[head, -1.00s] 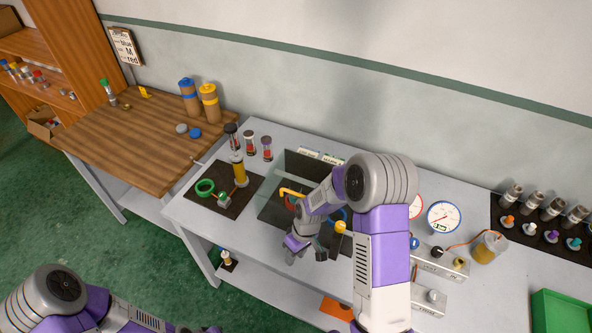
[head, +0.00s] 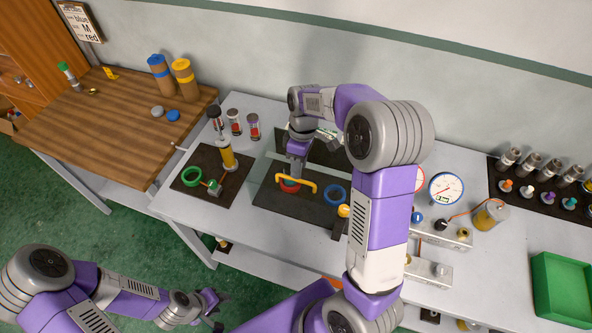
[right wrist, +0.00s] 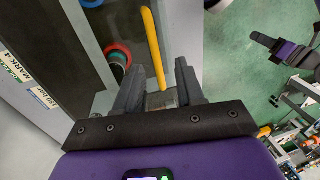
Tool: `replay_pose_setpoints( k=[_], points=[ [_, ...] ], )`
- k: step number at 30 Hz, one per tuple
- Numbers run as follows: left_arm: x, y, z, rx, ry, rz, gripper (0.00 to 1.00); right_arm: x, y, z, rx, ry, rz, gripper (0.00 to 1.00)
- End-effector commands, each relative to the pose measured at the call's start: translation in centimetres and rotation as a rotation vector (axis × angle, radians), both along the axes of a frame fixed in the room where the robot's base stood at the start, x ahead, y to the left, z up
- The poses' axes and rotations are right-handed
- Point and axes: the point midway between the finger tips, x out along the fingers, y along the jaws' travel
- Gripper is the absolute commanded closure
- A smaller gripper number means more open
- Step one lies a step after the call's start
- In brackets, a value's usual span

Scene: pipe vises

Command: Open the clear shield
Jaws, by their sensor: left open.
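The clear shield (head: 318,176) is a see-through pane over a dark board at the middle of the bench in the head view; its exact tilt is hard to tell. Its yellow handle (head: 297,182) runs along the front and crosses the right wrist view (right wrist: 153,45). My right gripper (head: 296,174) points down just behind the handle, with its fingers apart. In the right wrist view the fingers (right wrist: 158,88) are open, and the handle's end lies close ahead of the gap. My left gripper (head: 212,305) is open and empty, low in front of the bench.
A red ring (head: 289,187) and a blue ring (head: 336,193) sit on the dark board. A green ring (head: 192,177) and a yellow cylinder (head: 227,157) stand on the left board. Gauges (head: 446,188) and a control box (head: 443,231) are to the right.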

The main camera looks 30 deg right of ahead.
Motion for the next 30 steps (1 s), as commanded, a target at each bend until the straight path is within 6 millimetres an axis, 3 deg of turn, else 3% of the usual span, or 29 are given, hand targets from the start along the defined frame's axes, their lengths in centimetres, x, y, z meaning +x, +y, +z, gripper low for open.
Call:
replay_pose_setpoints(
  k=[6, 17, 20, 25, 30],
  points=[
    [0.1, 0.0, -0.1, 0.001, -0.003, 0.001, 0.57, -0.4, 0.4, -3.0, 0.000, 0.002, 0.001, 0.62],
    [0.1, 0.0, -0.1, 0.000, -0.002, 0.001, 0.57, -0.5, 0.6, -3.8, -0.001, 0.001, 0.000, 0.62],
    [0.1, 0.0, -0.1, 0.001, -0.003, 0.001, 0.57, -0.5, 0.6, -3.8, -0.001, 0.001, 0.000, 0.73],
    [0.1, 0.0, -0.1, 0.001, -0.003, 0.001, 0.57, -0.5, 0.6, -3.8, -0.001, 0.001, 0.000, 0.99],
    [0.1, 0.0, -0.1, 0.001, -0.003, 0.001, 0.57, -0.5, 0.6, -3.8, 0.000, 0.001, 0.000, 1.00]
  ],
)
